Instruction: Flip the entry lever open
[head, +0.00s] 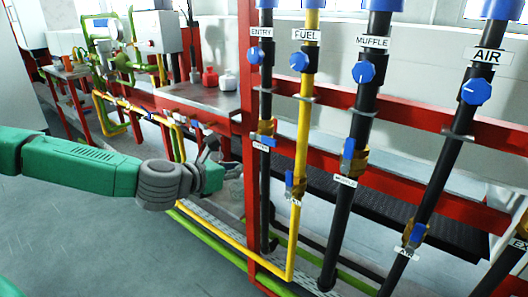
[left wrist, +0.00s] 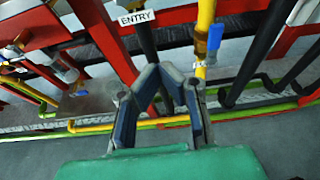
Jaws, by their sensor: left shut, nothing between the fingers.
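The entry pipe is the black leftmost upright (head: 265,90), with an ENTRY sign that also shows in the left wrist view (left wrist: 137,17). Its blue entry lever (head: 264,140) sits at a brass valve, lying crosswise to the pipe. My left gripper (head: 222,158) is just left of the pipe at about lever height, apart from the lever in the picture. In the left wrist view its fingers (left wrist: 160,70) come together at the tips, shut and empty, below the ENTRY sign. I cannot make out the entry lever in that view. My right gripper is not in view.
To the right stand the yellow fuel pipe (head: 304,120), the muffle pipe (head: 366,105) and the air pipe (head: 462,125), each with a blue lever. A red post (head: 247,100) stands beside the entry pipe. The floor on the left is clear.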

